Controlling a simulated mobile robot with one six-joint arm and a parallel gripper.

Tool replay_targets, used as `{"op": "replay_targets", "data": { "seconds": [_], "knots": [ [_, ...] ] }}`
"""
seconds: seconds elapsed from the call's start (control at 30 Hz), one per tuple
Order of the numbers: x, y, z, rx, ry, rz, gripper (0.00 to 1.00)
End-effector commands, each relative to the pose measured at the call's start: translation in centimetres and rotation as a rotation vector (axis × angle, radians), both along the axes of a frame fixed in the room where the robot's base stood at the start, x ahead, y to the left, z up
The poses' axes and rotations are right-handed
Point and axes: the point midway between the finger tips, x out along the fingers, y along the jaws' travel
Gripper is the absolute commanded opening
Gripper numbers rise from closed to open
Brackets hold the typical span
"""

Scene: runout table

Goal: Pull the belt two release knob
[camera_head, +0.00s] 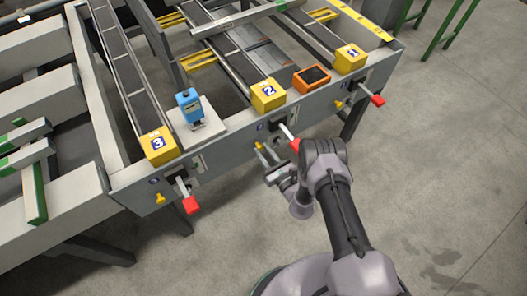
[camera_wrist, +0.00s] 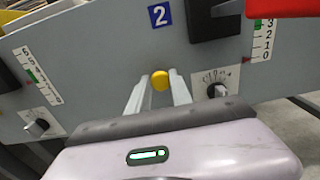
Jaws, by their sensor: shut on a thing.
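The belt two release knob (camera_wrist: 160,80) is a small yellow knob on the grey front panel, below the blue "2" label (camera_wrist: 160,14). In the wrist view my gripper (camera_wrist: 160,82) reaches the panel with its two light fingers on either side of the knob, shut on it. In the head view my gripper (camera_head: 264,160) is at the panel below the yellow block marked 2 (camera_head: 268,95), and the knob (camera_head: 260,146) shows just at its fingertips.
A red-ended lever (camera_head: 294,144) sticks out close to my gripper on the right; its red end (camera_wrist: 282,8) fills the wrist view's top right corner. Dials and scales flank the knob. Belts three and one have yellow knobs and red levers. Floor in front is clear.

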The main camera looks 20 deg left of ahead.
Motion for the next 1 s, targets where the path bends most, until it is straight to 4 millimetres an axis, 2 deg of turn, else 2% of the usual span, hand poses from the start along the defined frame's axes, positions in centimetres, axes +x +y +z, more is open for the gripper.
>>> {"op": "replay_targets", "data": {
  "seconds": [0.5,0.53,0.63,0.9,1.0],
  "knots": [
    [-0.7,-0.7,-0.1,-0.002,0.003,0.0,0.0],
    [-0.7,-0.7,-0.1,-0.002,0.003,0.0,0.29],
    [-0.7,-0.7,-0.1,-0.001,0.002,0.0,0.48],
    [-0.6,-0.7,-0.1,-0.001,0.001,0.0,0.48],
    [-1.0,-1.3,0.0,-0.002,0.002,-0.001,0.48]
  ]
}}
